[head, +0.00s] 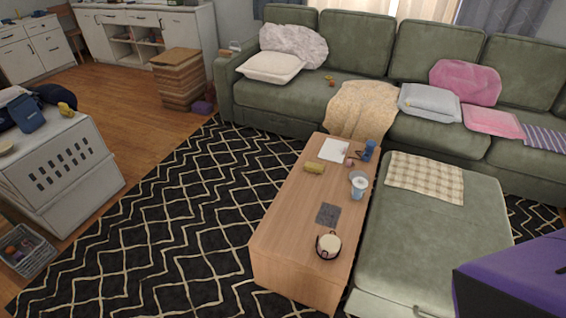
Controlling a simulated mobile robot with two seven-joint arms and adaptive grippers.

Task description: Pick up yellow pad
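A small yellowish, pad-like object (314,168) lies on the wooden coffee table (284,236), near its left edge and toward its far end. It is too small to tell for certain that it is the yellow pad. Another small yellow object (66,109) sits on the white slatted cabinet at the left. Neither of my grippers is in view.
The table also holds a white sheet (334,150), blue items (369,150), a dark square (328,214) and a pot (328,246). A green sectional (436,235) borders its right side. The patterned rug (175,225) is clear. A purple object (520,280) fills the lower right corner.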

